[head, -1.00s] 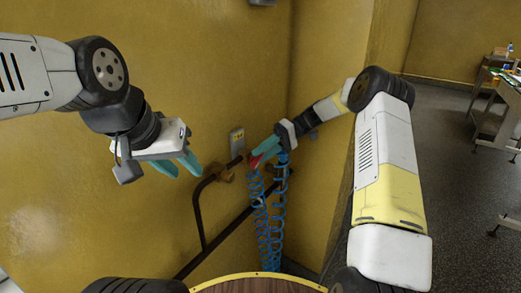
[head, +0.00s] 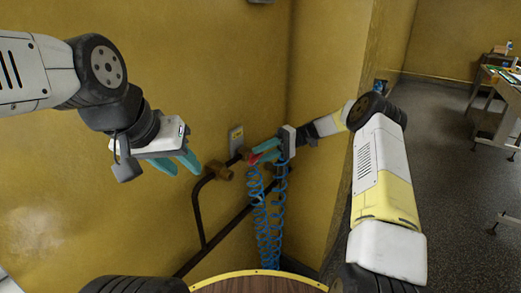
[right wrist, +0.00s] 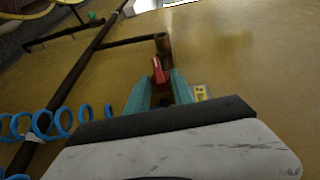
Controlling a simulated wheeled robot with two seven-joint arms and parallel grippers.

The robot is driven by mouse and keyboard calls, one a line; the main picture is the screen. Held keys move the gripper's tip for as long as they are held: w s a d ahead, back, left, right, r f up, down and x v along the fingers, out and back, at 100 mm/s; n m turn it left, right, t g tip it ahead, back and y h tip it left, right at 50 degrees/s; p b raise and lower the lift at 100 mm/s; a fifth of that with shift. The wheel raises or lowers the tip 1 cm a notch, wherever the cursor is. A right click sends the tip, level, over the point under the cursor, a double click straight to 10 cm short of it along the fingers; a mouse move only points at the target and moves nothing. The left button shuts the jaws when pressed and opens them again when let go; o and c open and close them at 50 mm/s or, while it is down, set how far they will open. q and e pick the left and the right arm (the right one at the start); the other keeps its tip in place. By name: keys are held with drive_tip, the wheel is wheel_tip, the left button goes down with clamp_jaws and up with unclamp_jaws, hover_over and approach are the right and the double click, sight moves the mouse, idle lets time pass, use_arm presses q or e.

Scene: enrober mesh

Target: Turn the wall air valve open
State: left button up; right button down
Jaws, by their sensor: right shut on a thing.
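The wall air valve has a red handle (head: 256,157) beside a brass fitting (head: 226,174) on a dark pipe along the yellow wall. In the right wrist view the red handle (right wrist: 158,72) lies between the teal fingers of my right gripper (right wrist: 160,88), and the brass fitting (right wrist: 163,44) is just beyond it. My right gripper (head: 262,152) is shut on the red handle in the head view; its fingers partly cover it. My left gripper (head: 183,163) hangs in front of the wall at left, its two teal fingers apart and empty.
Coiled blue hoses (head: 268,220) hang below the valve; they also show in the right wrist view (right wrist: 65,122). A small grey plate with a yellow label (head: 237,140) is on the wall. A round wooden top (head: 260,284) is at the bottom. Tables stand far right.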

drive_tip(key=shift+s+a+f+m+g+y, duration=0.15)
drive_tip(key=shift+f+m+g+y, duration=0.2)
drive_tip(key=shift+g+y, duration=0.15)
idle(5.1)
idle(1.1)
drive_tip(key=c, duration=1.5)
unclamp_jaws()
drive_tip(key=shift+r, duration=0.15)
drive_tip(key=shift+r, duration=0.25)
drive_tip(key=o, duration=0.3)
drive_tip(key=r, duration=0.3)
drive_tip(key=shift+s+r, duration=0.15)
drive_tip(key=shift+s, duration=0.15)
drive_tip(key=s, duration=1)
drive_tip(key=s+r, duration=0.1)
drive_tip(key=s, duration=0.4)
drive_tip(key=shift+s+a, duration=0.15)
drive_tip(key=shift+a, duration=0.05)
drive_tip(key=shift+c, duration=1.4)
